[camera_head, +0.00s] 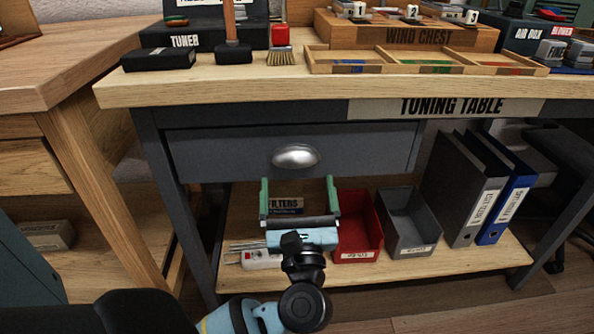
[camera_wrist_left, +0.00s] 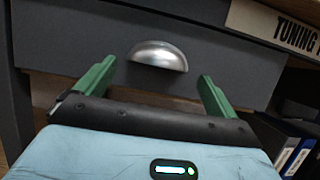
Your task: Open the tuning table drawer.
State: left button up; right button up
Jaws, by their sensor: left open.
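The tuning table drawer (camera_head: 230,152) is a dark grey front under the wooden tabletop, and it looks shut. Its silver cup handle (camera_head: 295,157) sits at the middle of the front. In the left wrist view the handle (camera_wrist_left: 159,56) lies ahead of the fingers, roughly between them in the picture. My left gripper (camera_head: 298,182) is open and empty, with green fingers pointing at the drawer from just below the handle in the head view. It also shows in the left wrist view (camera_wrist_left: 155,78), apart from the handle. My right gripper does not show.
The tabletop (camera_head: 210,90) holds a tuner box (camera_head: 185,40), a brush (camera_head: 281,50) and a divided tray (camera_head: 400,65). The lower shelf holds a red bin (camera_head: 358,230), a grey bin (camera_head: 408,222) and binders (camera_head: 460,195). A wooden bench (camera_head: 60,60) stands close on the left.

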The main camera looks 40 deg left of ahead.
aim_at(296, 167)
pick_arm(q)
jog(key=x, duration=0.3)
jog(key=shift+w+a, duration=0.15)
jog(key=shift+w+a+r, duration=0.15)
jog(key=shift+w+a, duration=0.05)
jog(key=shift+a, duration=0.05)
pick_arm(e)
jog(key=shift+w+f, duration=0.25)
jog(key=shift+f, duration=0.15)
pick_arm(q)
jog(key=shift+c, duration=0.2)
